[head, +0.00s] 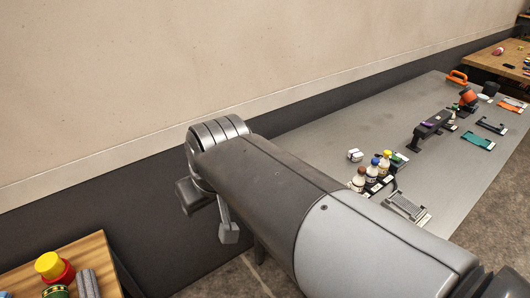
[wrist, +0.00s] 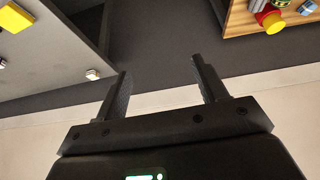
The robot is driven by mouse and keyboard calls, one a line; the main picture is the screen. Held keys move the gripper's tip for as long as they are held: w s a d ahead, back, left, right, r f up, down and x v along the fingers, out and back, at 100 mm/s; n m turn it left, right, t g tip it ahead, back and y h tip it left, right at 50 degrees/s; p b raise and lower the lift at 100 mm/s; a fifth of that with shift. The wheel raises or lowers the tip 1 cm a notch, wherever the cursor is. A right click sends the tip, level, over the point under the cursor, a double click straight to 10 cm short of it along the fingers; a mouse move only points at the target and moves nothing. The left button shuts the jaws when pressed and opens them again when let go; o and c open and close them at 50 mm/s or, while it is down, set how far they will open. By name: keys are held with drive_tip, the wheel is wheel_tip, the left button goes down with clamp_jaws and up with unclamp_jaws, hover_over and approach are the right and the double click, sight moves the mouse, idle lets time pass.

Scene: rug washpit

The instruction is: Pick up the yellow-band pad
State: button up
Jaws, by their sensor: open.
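I cannot pick out the yellow-band pad for certain. A small white block (head: 354,155) with a dark band lies on the grey table, left of the bottles; its band colour is unclear. In the wrist view a small pale block (wrist: 92,74) sits near the grey table's edge, with a faint yellowish side. My gripper (wrist: 160,78) is open and empty, its two dark fingers apart. It hangs in free space between the grey table and a wooden table, touching nothing. In the head view my arm covers part of the grey table.
The grey table (head: 330,130) holds several bottles (head: 372,172), a dark holder (head: 432,125), a grey brush-like item (head: 407,207) and a teal cloth (head: 477,141). A wooden table (head: 85,250) at lower left carries a yellow-and-red knob (head: 50,268) and a grey roll (head: 87,285). A wall runs behind.

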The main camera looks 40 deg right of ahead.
drive_tip(key=w+d+f+g, duration=0.1)
drive_tip(key=w+d, duration=0.6)
drive_tip(key=w, duration=0.3)
drive_tip(key=w+d, duration=0.7)
drive_tip(key=w, duration=0.3)
drive_tip(key=shift+n+y, duration=0.3)
drive_tip(key=w+d+f, duration=0.4)
drive_tip(key=d+f, duration=0.2)
drive_tip(key=d, duration=0.2)
drive_tip(key=w+d+f, duration=0.4)
drive_tip(key=d+f, duration=0.3)
drive_tip(key=d, duration=0.1)
drive_tip(key=w+d+f, duration=0.4)
drive_tip(key=d+f, duration=0.3)
drive_tip(key=d, duration=0.1)
drive_tip(key=shift+w+d+f, duration=0.1)
drive_tip(key=shift+w+f, duration=0.05)
drive_tip(key=shift+f, duration=0.05)
drive_tip(key=shift+d+x, duration=0.2)
drive_tip(key=shift+x, duration=1.1)
drive_tip(key=shift+d+x, duration=0.2)
drive_tip(key=shift+x, duration=1.05)
drive_tip(key=shift+c, duration=0.5)
drive_tip(key=c, duration=0.9)
